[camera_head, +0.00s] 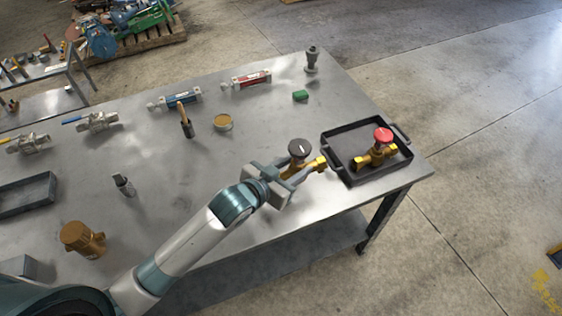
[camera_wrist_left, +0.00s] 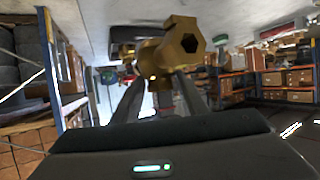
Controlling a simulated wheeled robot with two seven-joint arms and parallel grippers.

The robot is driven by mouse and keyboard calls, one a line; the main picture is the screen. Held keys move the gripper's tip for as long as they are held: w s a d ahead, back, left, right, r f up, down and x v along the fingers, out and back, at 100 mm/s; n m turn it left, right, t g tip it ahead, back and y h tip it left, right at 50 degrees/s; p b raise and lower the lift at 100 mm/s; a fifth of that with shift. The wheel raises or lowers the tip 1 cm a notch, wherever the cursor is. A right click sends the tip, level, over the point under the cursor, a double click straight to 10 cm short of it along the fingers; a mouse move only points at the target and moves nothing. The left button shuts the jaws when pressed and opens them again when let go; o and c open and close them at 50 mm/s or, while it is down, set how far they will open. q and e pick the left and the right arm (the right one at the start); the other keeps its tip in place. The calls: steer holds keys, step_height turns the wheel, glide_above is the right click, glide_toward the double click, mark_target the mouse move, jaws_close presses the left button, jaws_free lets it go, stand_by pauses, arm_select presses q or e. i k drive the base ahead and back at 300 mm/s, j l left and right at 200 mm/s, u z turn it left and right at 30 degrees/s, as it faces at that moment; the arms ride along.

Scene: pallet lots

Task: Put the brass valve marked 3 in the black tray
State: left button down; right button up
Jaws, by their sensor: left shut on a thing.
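My left gripper (camera_head: 287,176) is shut on a brass valve with a black handwheel (camera_head: 300,148), close to the left side of the black tray. The brass body also shows between the fingers in the left wrist view (camera_wrist_left: 175,48). A pale mark shows on the black wheel, too small to read. The black tray (camera_head: 343,133) stands at the table's right end. A second brass valve with a red handwheel (camera_head: 383,135) lies in it; its mark cannot be read. My right gripper is not in view.
Another dark tray (camera_head: 25,195) is at left. The table edge is just beyond the black tray.

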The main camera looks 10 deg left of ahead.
mark_target(357, 142)
steer(key=i+l+u, duration=0.1)
steer(key=l, duration=0.2)
steer(key=i+l+u, duration=0.1)
steer(key=i+l, duration=0.15)
steer(key=i+l+u, duration=0.1)
steer(key=l, duration=0.3)
steer(key=i+l+u, duration=0.15)
steer(key=l, duration=0.2)
steer(key=i+l+u, duration=0.1)
steer(key=l, duration=0.25)
steer(key=i, duration=0.05)
